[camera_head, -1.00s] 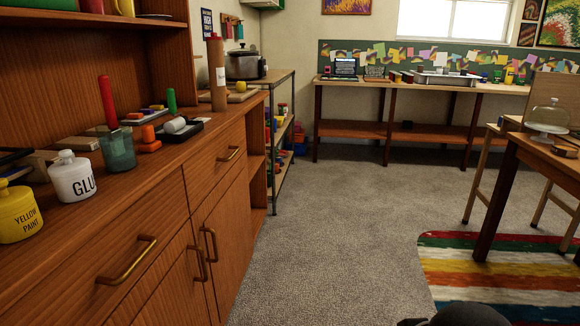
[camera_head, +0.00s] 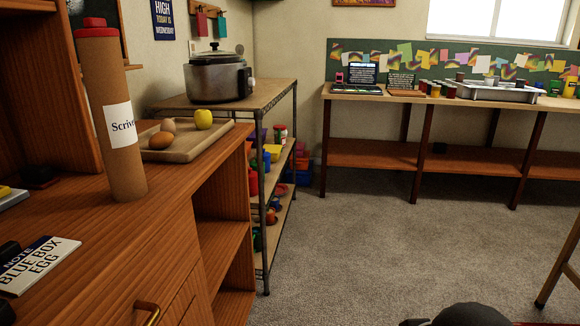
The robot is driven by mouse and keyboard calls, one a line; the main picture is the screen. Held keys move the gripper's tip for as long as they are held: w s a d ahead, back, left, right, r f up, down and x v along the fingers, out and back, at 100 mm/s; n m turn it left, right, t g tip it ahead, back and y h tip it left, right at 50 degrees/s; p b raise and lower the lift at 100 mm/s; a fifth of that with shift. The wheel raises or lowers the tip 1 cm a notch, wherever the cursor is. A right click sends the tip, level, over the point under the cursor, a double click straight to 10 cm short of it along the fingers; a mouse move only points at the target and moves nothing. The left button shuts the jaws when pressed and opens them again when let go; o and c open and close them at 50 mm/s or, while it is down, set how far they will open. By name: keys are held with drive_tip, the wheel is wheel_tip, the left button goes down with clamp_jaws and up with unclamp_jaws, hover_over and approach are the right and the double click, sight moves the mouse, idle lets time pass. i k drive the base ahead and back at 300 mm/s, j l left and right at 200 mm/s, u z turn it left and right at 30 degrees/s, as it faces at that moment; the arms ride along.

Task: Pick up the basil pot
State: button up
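I see no basil pot in the head view. My gripper is not in view; only a dark rounded shape, which I cannot identify, shows at the bottom edge. Small items on the far table are too small to tell apart.
A wooden cabinet (camera_head: 150,240) fills the left, bearing a cardboard tube (camera_head: 120,140), a note card (camera_head: 35,265) and a cutting board (camera_head: 185,145) with eggs. A metal-framed shelf (camera_head: 275,90) holds a slow cooker (camera_head: 218,78). A long table (camera_head: 425,97) stands at the back.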

sight(271, 219)
drive_tip(key=i, duration=1.45)
drive_tip(key=i+j+z, duration=0.1)
drive_tip(key=i, duration=1.35)
